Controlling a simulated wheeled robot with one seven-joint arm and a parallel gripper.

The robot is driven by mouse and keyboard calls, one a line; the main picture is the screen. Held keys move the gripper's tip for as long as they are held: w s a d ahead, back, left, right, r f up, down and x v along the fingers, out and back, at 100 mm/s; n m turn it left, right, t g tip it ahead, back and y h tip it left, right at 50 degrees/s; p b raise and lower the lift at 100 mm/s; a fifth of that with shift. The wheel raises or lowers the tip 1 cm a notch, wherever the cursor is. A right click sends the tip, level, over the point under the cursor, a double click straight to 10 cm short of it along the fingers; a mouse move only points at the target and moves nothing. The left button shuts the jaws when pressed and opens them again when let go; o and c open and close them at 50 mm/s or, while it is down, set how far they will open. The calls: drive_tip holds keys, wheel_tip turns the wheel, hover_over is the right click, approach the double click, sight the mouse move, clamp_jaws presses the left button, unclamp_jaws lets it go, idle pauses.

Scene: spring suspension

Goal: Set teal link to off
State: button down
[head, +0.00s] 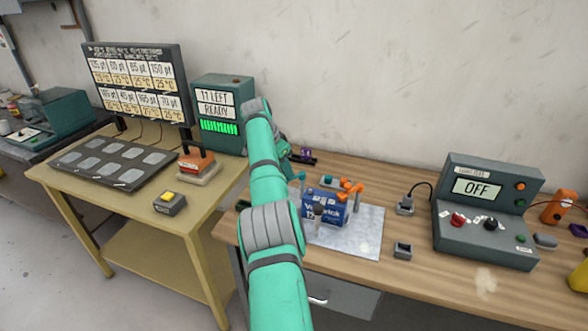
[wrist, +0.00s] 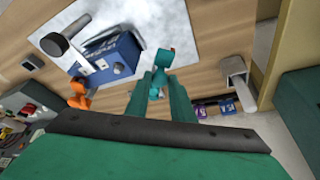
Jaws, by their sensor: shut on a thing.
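The teal link (wrist: 163,62) is a small teal piece beside the blue battery box in the wrist view. A bit of teal also shows left of the box in the head view (head: 301,177). My gripper (wrist: 162,82) has its two fingers on either side of the link and is shut on it. The fingers hide part of the link, and its setting cannot be read. The blue battery box (head: 325,209) sits on a pale mat (head: 362,236); it also shows in the wrist view (wrist: 112,60). In the head view my arm hides the gripper.
An orange link (head: 351,188) is by the box's back right. A grey console (head: 490,205) reading OFF is to the right. A green unit (head: 221,112) reads "11 LEFT READY".

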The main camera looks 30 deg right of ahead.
drive_tip(key=shift+d, duration=0.2)
drive_tip(key=c, duration=1.5)
unclamp_jaws()
drive_tip(key=shift+c, duration=0.2)
drive_tip(key=shift+a, duration=0.1)
drive_tip(key=shift+r, duration=0.15)
drive_tip(key=shift+a+r, duration=0.15)
drive_tip(key=shift+r, duration=0.1)
drive_tip(key=v, duration=1)
